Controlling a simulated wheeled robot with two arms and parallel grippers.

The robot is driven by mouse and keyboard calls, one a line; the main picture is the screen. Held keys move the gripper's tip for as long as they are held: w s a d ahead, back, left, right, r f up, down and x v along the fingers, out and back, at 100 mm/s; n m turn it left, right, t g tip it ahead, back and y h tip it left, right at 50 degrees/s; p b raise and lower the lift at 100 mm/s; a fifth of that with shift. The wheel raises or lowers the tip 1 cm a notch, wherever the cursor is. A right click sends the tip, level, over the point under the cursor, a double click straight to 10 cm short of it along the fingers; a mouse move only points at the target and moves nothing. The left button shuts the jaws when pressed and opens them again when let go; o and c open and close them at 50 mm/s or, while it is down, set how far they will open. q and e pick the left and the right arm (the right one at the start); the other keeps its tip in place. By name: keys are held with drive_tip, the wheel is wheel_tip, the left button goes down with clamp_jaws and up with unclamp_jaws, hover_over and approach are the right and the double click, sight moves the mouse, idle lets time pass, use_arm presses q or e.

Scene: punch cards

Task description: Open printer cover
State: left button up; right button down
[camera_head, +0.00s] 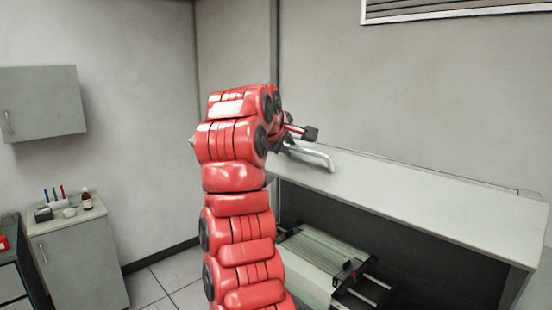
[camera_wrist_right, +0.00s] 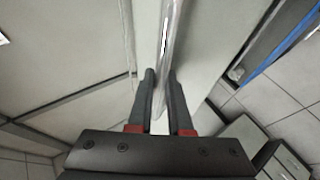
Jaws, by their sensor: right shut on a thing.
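The printer cover (camera_head: 420,195) is the long pale panel at the right of the head view, with a silver bar handle (camera_head: 318,155) near its left end. My right gripper (camera_head: 292,140) is at the handle, partly hidden behind my red right arm. In the wrist view my right gripper (camera_wrist_right: 160,82) has its two dark fingers on either side of the silver handle (camera_wrist_right: 168,40), shut on it. A dark opening lies below the panel's front edge. I cannot tell how far the cover is tilted. My left gripper is not in view.
A pale machine part with metal rails (camera_head: 318,262) sits low under the panel. A grey cabinet (camera_head: 85,262) with pens and a brown bottle (camera_head: 87,200) stands at the left, below a wall cupboard (camera_head: 42,103). Tiled floor (camera_head: 165,285) shows between them.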

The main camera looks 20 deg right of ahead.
drive_tip(key=shift+w+d+r, duration=0.15)
drive_tip(key=shift+d+r, duration=0.1)
drive_tip(key=shift+r, duration=0.1)
drive_tip(key=c, duration=0.8)
unclamp_jaws()
drive_tip(key=shift+c, duration=0.2)
drive_tip(key=shift+s+a+r, duration=0.25)
drive_tip(key=shift+r, duration=0.05)
drive_tip(key=p+v, duration=0.3)
drive_tip(key=v, duration=0.8)
